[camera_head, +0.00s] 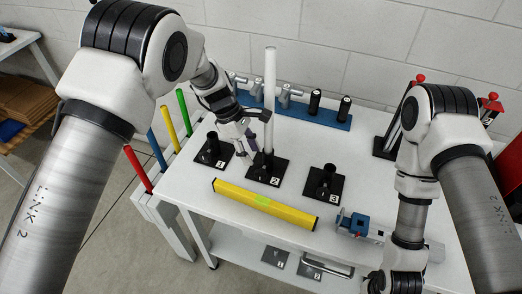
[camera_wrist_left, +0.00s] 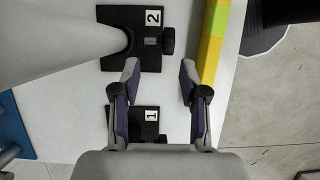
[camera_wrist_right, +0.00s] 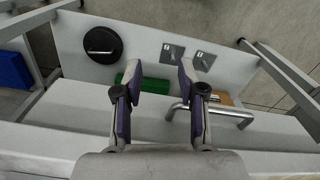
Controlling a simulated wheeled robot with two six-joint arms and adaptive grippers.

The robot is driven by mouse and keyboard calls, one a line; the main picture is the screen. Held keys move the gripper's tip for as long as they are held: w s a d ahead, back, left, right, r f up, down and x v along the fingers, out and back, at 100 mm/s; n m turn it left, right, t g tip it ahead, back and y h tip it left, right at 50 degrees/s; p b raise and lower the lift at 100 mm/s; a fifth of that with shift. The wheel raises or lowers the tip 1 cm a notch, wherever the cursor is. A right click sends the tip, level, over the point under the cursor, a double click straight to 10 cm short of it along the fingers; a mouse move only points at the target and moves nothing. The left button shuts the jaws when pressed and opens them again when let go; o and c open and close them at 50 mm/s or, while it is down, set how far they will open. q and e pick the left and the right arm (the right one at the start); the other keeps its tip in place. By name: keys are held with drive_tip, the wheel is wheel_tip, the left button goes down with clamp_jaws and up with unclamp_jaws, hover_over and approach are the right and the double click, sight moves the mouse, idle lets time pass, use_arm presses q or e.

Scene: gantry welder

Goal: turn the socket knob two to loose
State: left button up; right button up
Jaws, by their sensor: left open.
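Socket two (camera_head: 265,170) is a black square base labelled 2 on the white table, with a tall white tube (camera_head: 269,95) standing upright in it. Its black knob (camera_wrist_left: 168,41) shows in the left wrist view at the right side of the base. My left gripper (camera_head: 247,137) is beside the tube. My right gripper (camera_wrist_right: 160,73) is open and empty over the table's front edge and the lower shelf.
Socket one (camera_head: 213,150) and socket three (camera_head: 324,183) stand empty on either side. A yellow level (camera_head: 264,204) lies in front of the sockets. A blue rack (camera_head: 300,111) with fittings stands at the back. Coloured posts line the left edge.

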sight(259, 170)
use_arm(q)
drive_tip(key=shift+s+d+f+p, duration=0.3)
drive_tip(key=shift+s+f+p, duration=0.1)
drive_tip(key=shift+s, duration=0.2)
drive_tip(key=shift+s+d+f+p, duration=0.3)
drive_tip(key=shift+s+f, duration=0.1)
drive_tip(key=shift+s, duration=0.2)
drive_tip(key=f, duration=0.1)
drive_tip(key=d+f, duration=0.1)
drive_tip(key=f, duration=0.2)
drive_tip(key=shift+w+d+f+p, duration=0.3)
drive_tip(key=shift+w+f+p, duration=0.05)
drive_tip(key=shift+w+p, duration=0.05)
drive_tip(key=shift+s+r, duration=0.15)
drive_tip(key=shift+s, duration=0.15)
clamp_jaws()
use_arm(e)
drive_tip(key=r, duration=0.1)
drive_tip(key=s+r, duration=0.1)
drive_tip(key=shift+r, duration=0.3)
